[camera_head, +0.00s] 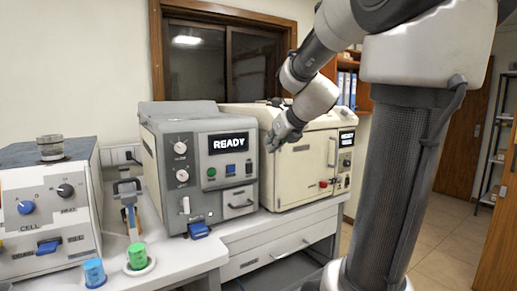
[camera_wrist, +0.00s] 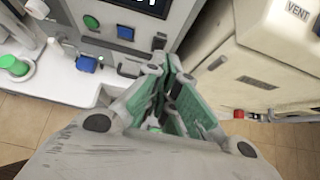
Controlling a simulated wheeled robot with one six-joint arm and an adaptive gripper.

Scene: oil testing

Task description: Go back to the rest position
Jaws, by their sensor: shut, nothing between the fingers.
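My gripper (camera_head: 275,139) is raised in front of the gap between the grey machine with the READY display (camera_head: 222,172) and the cream machine (camera_head: 301,162) to its right. In the wrist view my gripper (camera_wrist: 169,64) has its green-padded fingers together, with nothing held. The wrist camera looks down past the fingers. The grey machine's front (camera_wrist: 118,32) shows at the top left there, and the cream machine (camera_wrist: 235,75) at the right, with a VENT label. I cannot tell the exact clearance between the fingers and either machine.
A machine with a blue knob (camera_head: 26,207) stands at the left. A green-capped container (camera_head: 138,258) and a blue-capped one (camera_head: 94,272) are near the bench's front edge. A blue lever (camera_head: 198,230) sticks out below the grey machine. Open floor (camera_head: 443,245) lies at the right.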

